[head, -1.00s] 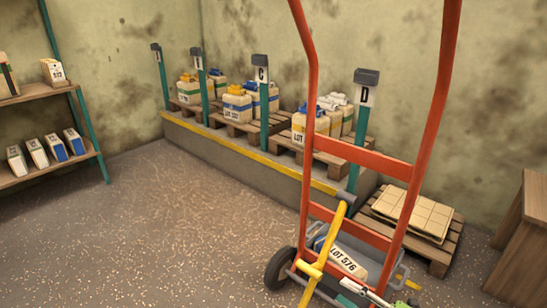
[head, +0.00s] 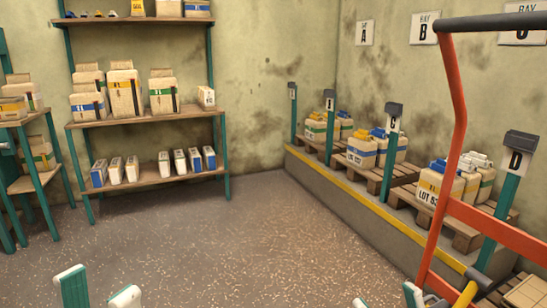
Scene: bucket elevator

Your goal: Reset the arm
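My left gripper (head: 98,292) shows at the bottom left edge as two teal and white fingertips, spread apart with only floor between them. My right gripper (head: 385,298) shows at the bottom edge right of the middle, its two fingertips also apart and nothing seen between them. Both arms are below the picture, so their pose is hidden. The red hand truck (head: 455,170) stands at the right edge, to the right of my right gripper. Its lower part is cut off.
Shelves (head: 150,118) with jugs and cartons stand at the back left. A raised kerb with a yellow edge (head: 370,205) carries pallets of jugs and posts, including post D (head: 505,195), along the right wall. The floor (head: 240,235) between is clear.

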